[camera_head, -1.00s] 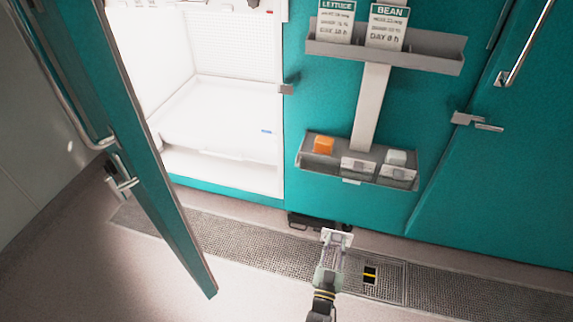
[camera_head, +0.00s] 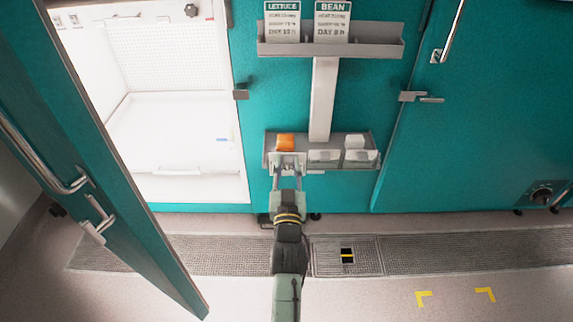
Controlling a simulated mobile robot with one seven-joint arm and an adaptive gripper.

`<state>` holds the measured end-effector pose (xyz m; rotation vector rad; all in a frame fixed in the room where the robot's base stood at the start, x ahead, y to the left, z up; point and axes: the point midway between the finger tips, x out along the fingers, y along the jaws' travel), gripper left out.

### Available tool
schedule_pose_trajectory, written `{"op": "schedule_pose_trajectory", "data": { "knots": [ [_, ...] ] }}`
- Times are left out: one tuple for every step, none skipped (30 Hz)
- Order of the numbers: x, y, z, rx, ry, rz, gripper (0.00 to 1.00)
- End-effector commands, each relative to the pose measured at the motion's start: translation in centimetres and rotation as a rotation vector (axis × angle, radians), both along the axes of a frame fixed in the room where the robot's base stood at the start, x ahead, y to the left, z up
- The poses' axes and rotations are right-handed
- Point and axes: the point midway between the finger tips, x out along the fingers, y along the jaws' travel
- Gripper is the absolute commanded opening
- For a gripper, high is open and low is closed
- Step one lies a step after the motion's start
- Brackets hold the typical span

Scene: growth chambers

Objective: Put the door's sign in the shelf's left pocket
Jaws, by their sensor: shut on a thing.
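My gripper (camera_head: 287,172) is shut on a small pale plate (camera_head: 288,159), which seems to be the sign; its face is too small to read. The gripper holds it up against the front of the left part of the lower grey shelf (camera_head: 373,140), just below an orange block (camera_head: 285,141). I cannot tell whether the plate touches the shelf or is inside a pocket. The shelf's left pocket is hidden behind the plate and fingers. Pale plates show at the middle pocket (camera_head: 324,157) and the right pocket (camera_head: 360,158).
A white block (camera_head: 354,141) sits at the shelf's right. The upper shelf (camera_head: 330,47) holds a LETTUCE card (camera_head: 282,21) and a BEAN card (camera_head: 332,21). An open teal door (camera_head: 95,150) stands at left, beside the lit chamber (camera_head: 170,130). The floor at right is clear.

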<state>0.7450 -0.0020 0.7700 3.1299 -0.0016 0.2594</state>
Motion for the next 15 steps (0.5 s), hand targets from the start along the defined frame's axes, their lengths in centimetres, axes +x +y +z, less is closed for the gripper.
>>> {"op": "schedule_pose_trajectory", "data": {
  "knots": [
    [-0.1, 0.1, 0.5, -0.001, 0.001, 0.005, 0.00],
    [-0.1, 0.2, 0.6, -0.001, 0.002, 0.007, 0.00],
    [0.0, 0.2, 0.6, -0.001, 0.002, 0.008, 0.00],
    [0.1, 0.2, 0.6, -0.002, 0.003, 0.008, 0.00],
    [0.2, 0.2, 0.6, -0.001, 0.003, 0.008, 0.00],
    [0.4, 0.2, 0.5, -0.001, 0.003, 0.008, 0.00],
    [0.6, 0.2, 0.4, -0.001, 0.004, 0.008, 0.00],
    [0.8, 0.2, 0.3, -0.001, 0.004, 0.008, 0.00],
    [1.1, 0.2, 0.3, -0.001, 0.003, 0.008, 0.00],
    [1.3, 0.2, 0.2, -0.001, 0.002, 0.008, 0.00],
    [1.6, 0.2, 0.2, -0.001, 0.003, 0.008, 0.00],
    [1.9, 0.2, 0.0, -0.001, 0.003, 0.008, 0.00],
    [2.1, 0.2, 0.0, -0.002, 0.003, 0.008, 0.00],
    [2.4, 0.2, 0.0, -0.002, 0.003, 0.007, 0.00],
    [2.7, 0.2, -0.1, -0.003, 0.003, 0.007, 0.00]
  ]
}}
